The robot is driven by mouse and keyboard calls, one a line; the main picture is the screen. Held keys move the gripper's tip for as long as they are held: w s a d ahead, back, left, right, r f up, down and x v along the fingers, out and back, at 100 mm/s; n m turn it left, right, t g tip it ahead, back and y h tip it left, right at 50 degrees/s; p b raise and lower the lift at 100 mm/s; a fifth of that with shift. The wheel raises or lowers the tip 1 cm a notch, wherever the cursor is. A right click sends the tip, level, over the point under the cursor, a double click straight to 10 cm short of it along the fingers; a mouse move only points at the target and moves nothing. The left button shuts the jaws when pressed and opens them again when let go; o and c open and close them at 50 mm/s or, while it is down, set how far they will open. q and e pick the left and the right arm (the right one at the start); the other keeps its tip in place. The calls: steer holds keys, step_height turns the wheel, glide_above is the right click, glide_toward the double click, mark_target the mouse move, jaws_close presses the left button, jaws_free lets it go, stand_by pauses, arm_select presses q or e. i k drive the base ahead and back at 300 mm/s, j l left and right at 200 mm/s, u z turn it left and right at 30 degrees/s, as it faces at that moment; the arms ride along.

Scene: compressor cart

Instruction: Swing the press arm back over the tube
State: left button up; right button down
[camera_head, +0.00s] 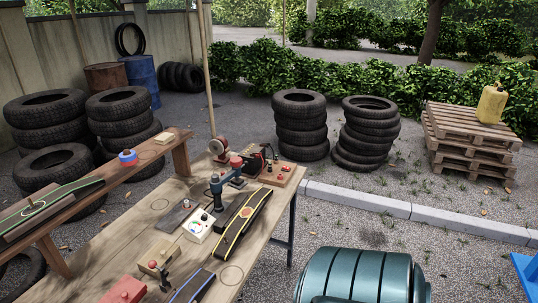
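A small blue-grey press (216,190) with red knobs stands on the wooden workbench. Its press arm (232,177) points from the post toward the back right, at the far end of the tube. The tube (240,228) is a flat black strip with yellow edging, lying lengthwise on the bench just right of and in front of the press. An orange round patch (247,212) shows uncovered on it, and the arm is not above this patch. Neither of my grippers is in view.
A white dial box (199,226), a tan box with a black lever (155,259), a red box (124,290) and another dark strip (194,287) lie nearby. A wooden board with black and red parts (279,174) sits behind. A teal tank (360,277) stands right of the bench.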

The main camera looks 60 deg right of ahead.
mark_target(235, 171)
steer(key=k+l+z, duration=0.15)
steer(key=l+z, duration=0.15)
steer(key=l, duration=0.15)
steer(key=l+z, duration=0.25)
steer(key=l, duration=0.2)
steer(key=k+l+z, duration=0.1)
steer(key=l+z, duration=0.2)
steer(key=l, duration=1.35)
steer(key=k+z, duration=0.05)
